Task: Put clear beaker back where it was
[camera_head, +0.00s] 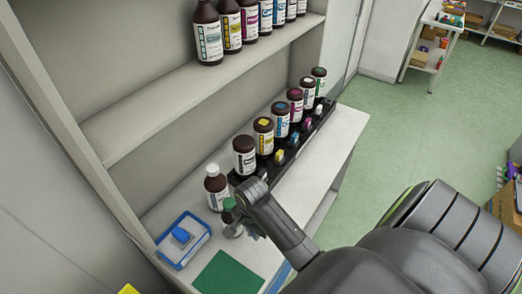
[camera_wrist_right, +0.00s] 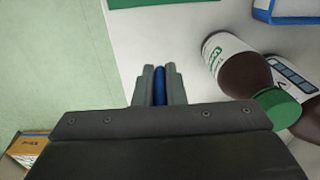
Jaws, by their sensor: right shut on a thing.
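My right gripper (camera_head: 236,230) is low over the front part of the white counter, beside the brown bottles. In the right wrist view its fingers (camera_wrist_right: 160,85) are shut on a narrow dark blue thing (camera_wrist_right: 160,86), of which only a strip shows between them. I cannot make out a clear beaker in either view. A green-capped bottle (camera_wrist_right: 280,108) is close to the right of the gripper, and its cap (camera_head: 229,204) shows partly behind my arm in the head view. A white-capped brown bottle (camera_head: 216,188) stands behind it. My left gripper is not in view.
A black rack (camera_head: 325,111) along the back of the counter holds several brown bottles with coloured labels. A blue-rimmed tray (camera_head: 165,262) with a blue item stands at the left. A green mat (camera_head: 230,273) lies near the front. The shelf (camera_head: 150,118) above holds more bottles.

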